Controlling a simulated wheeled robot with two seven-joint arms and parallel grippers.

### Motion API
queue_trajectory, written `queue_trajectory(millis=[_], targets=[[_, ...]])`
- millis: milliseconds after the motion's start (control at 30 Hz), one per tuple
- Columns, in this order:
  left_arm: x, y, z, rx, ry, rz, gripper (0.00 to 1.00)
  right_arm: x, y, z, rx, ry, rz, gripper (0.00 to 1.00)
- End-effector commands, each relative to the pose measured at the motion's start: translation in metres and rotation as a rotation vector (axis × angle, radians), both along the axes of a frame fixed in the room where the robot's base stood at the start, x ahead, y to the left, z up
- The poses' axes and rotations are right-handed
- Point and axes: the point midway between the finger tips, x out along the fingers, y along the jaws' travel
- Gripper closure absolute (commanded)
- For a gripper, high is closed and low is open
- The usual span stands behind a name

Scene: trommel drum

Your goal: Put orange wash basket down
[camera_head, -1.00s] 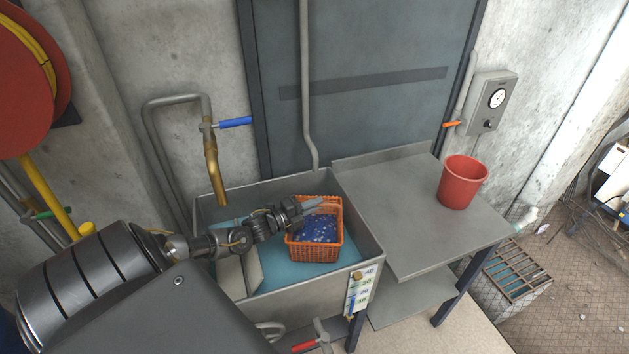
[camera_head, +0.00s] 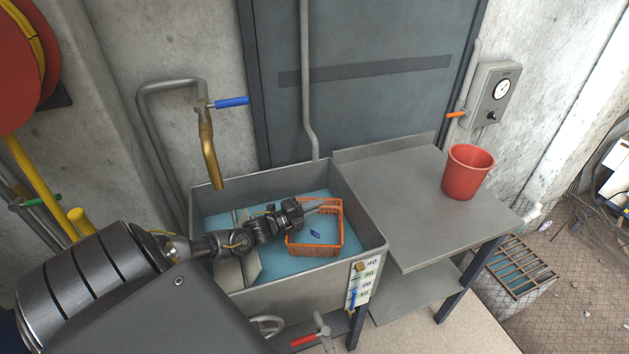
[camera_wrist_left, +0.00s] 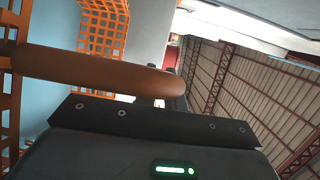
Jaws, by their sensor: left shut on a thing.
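The orange wash basket (camera_head: 316,249) is a slotted plastic basket inside the metal sink (camera_head: 310,292), towards its right side. It looks upright and low in the blue water (camera_head: 283,265); whether it touches the sink floor is hidden. A small dark blue piece (camera_head: 315,233) shows inside it. My left gripper (camera_head: 318,207) reaches in from the left and is shut on the basket at its top left. In the left wrist view an orange-brown bar (camera_wrist_left: 100,72) lies across the jaws, with the basket's slotted wall (camera_wrist_left: 104,25) behind. My right gripper is out of view.
A steel table (camera_head: 405,215) adjoins the sink on the right, with a red bucket (camera_head: 467,172) on it. A brass tap (camera_head: 209,160) with a blue lever stands over the sink's back left. A level scale (camera_head: 362,283) hangs on the sink's front right.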

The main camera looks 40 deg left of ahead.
Motion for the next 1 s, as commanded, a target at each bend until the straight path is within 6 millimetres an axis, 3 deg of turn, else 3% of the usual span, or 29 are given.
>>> queue_trajectory(millis=[633,667,800,1000], targets=[[0.001,0.000,-0.010,0.000,-0.004,0.000,1.00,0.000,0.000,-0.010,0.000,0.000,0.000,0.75],[0.001,0.000,-0.009,0.000,-0.004,0.000,0.85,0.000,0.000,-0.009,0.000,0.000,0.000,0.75],[0.000,0.000,-0.009,0.000,-0.003,0.000,0.67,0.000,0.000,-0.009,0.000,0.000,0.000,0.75],[0.000,0.000,-0.010,0.000,-0.001,0.000,0.63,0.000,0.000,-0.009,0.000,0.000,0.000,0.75]])
